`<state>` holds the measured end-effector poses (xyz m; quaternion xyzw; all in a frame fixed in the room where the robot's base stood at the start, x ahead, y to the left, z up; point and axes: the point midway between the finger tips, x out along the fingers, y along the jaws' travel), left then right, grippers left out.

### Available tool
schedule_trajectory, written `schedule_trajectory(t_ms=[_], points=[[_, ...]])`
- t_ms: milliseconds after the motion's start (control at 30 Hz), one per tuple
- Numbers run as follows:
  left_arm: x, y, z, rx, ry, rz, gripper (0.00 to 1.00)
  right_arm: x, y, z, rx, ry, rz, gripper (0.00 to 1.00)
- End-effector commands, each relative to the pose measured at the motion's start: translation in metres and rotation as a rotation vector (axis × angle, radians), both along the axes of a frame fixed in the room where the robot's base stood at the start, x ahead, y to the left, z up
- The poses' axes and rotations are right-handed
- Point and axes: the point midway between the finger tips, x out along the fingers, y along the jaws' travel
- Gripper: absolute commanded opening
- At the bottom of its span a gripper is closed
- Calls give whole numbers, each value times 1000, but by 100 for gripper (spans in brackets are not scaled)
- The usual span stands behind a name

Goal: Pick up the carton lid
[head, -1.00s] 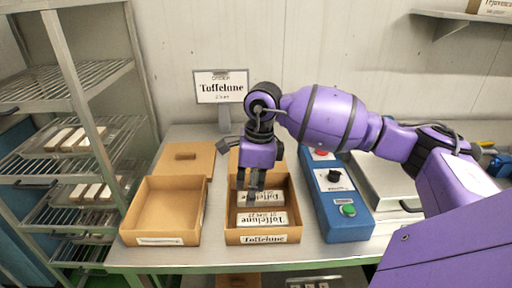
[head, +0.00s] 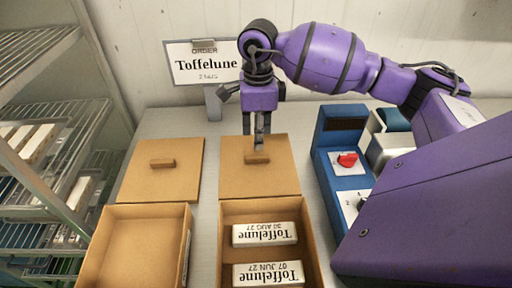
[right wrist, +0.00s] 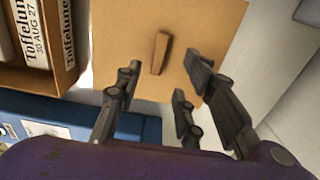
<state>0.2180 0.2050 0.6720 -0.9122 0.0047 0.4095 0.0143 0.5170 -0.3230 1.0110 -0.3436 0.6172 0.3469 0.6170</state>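A flat brown carton lid (head: 232,182) with a small bar handle (head: 257,158) lies behind the right carton (head: 226,222), which holds two white Toffelune bars (head: 265,234). My right gripper (head: 259,141) points down over this lid at its handle. In the right wrist view, my right gripper (right wrist: 165,80) is open, its fingers spread, with the handle (right wrist: 160,53) showing beyond the tips and between them. The exact gap to the handle is hard to tell. A second similar lid (head: 150,188) lies behind the empty left carton (head: 130,245). My left gripper is not in view.
An order sign (head: 202,64) stands behind the lids. A blue control box (head: 325,160) with a red knob (head: 347,159) is right of the lid. A wire rack (head: 90,120) with bars stands at the left. Bare counter lies behind the left lid.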

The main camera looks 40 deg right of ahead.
Motion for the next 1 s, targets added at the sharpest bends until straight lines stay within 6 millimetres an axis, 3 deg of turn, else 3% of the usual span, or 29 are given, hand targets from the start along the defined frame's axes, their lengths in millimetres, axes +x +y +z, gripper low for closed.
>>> schedule_trajectory(t_ms=[367, 633, 933, 1000], points=[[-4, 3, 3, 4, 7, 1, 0, -2, -1, -33, 0, 2, 0, 36], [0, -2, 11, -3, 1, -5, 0, -4, -1, -71, 0, 0, 1, 36], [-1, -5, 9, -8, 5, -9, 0, -4, -2, -78, -2, 0, 1, 36], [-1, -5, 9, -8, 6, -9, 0, -4, -2, -78, -2, 0, 1, 28]])
